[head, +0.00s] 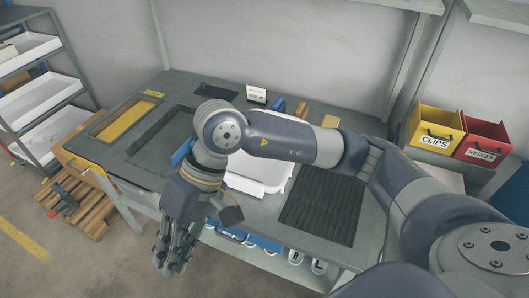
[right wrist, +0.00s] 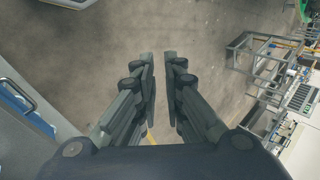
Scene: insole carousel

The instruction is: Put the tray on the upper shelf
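A white tray (head: 253,187) lies on the grey workbench, partly hidden behind my right arm. More white trays sit on the shelf rack at the far left: an upper one (head: 28,48), a middle one (head: 42,97) and a lower one (head: 55,132). I cannot tell which tray is meant. My right gripper (head: 172,262) hangs in front of the bench's front edge, pointing down and clear of the trays. In the right wrist view its fingers (right wrist: 161,82) are apart by a narrow gap, with only floor between them. My left gripper is out of view.
The workbench (head: 128,118) holds a yellow panel (head: 122,120) and a dark ribbed mat (head: 322,207). A yellow CLIPS bin (head: 436,128) and red WEDGES bin (head: 484,139) stand at right. A wooden pallet (head: 84,208) lies on the floor at left. Floor in front is open.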

